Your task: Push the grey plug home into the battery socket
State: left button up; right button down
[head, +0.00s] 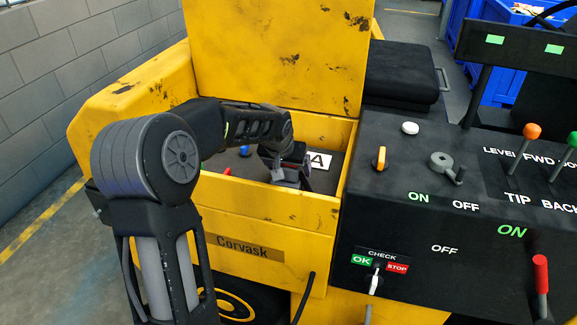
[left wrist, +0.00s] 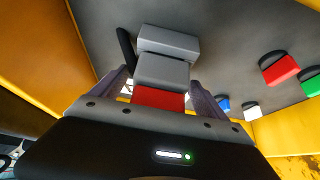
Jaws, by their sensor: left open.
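The grey plug (left wrist: 162,72), with a red part (left wrist: 158,97) at its near end, shows in the left wrist view between the fingers of my left gripper (left wrist: 163,92). My left gripper is open, with one finger on each side of the plug. A wider grey block (left wrist: 170,42), which looks like the battery socket, is directly beyond the plug. The two look in line and close together; I cannot tell whether a gap remains between them. In the head view my left gripper (head: 291,172) reaches down into the yellow battery compartment and mostly hides the plug. My right gripper is not in view.
The compartment has yellow walls (head: 345,170) close around the gripper and a raised yellow lid (head: 275,50) behind. Red (left wrist: 280,69), green (left wrist: 312,84), white (left wrist: 251,110) and blue (left wrist: 223,104) caps stand on the dark surface. A black control panel (head: 400,220) stands at right.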

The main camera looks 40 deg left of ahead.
pick_arm(q)
jog(key=v, duration=0.7)
jog(key=shift+s+d+r, duration=0.1)
jog(key=shift+s+r, duration=0.05)
jog(key=shift+r, duration=0.2)
dwell(0.6)
